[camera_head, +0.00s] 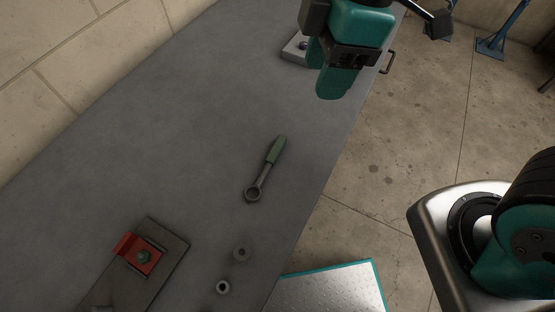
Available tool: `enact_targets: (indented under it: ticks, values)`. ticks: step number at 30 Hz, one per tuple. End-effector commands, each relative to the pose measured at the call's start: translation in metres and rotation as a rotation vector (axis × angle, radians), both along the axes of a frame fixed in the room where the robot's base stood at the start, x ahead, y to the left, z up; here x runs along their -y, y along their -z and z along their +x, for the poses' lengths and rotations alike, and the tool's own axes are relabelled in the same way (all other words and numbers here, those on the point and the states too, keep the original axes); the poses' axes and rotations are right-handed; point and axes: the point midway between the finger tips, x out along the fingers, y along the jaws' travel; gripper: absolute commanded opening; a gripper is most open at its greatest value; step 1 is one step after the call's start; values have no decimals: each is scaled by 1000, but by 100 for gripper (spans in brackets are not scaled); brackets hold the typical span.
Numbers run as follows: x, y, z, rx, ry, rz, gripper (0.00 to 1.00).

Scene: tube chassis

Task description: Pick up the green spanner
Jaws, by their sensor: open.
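The green spanner (265,168) lies flat on the grey bench top. Its green handle points up and to the right, and its metal ring end points down and to the left. My gripper (326,72) is at the top of the head view, beyond the handle end and apart from the spanner. It is teal and dark, and it is open. No object shows between its fingers. Nothing covers the spanner.
A grey block (292,50) sits partly behind my gripper. A red bracket (136,254) is on a dark plate (168,242) at lower left. Two small round parts, one a nut-like ring (223,287), lie below the spanner. The bench around the spanner is clear; its edge is to the right.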

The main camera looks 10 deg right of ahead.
Motion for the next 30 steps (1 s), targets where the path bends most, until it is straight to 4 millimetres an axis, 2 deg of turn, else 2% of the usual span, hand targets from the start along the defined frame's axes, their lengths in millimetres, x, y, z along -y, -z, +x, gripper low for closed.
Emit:
enact_targets:
  ticks: [1, 6, 9, 12, 17, 24, 30]
  values:
    - [-12, 21, 8, 22, -159, -28, 51]
    - [-42, 57, 29, 90, -652, -108, 51]
    - [-55, 70, 35, 109, -844, -138, 51]
    - [-62, 77, 38, 117, -956, -154, 51]
    - [-63, 97, 39, 115, -1004, -162, 51]
    - [-62, 151, 38, 114, -1001, -161, 51]
    - [-63, 188, 39, 116, -1000, -161, 51]
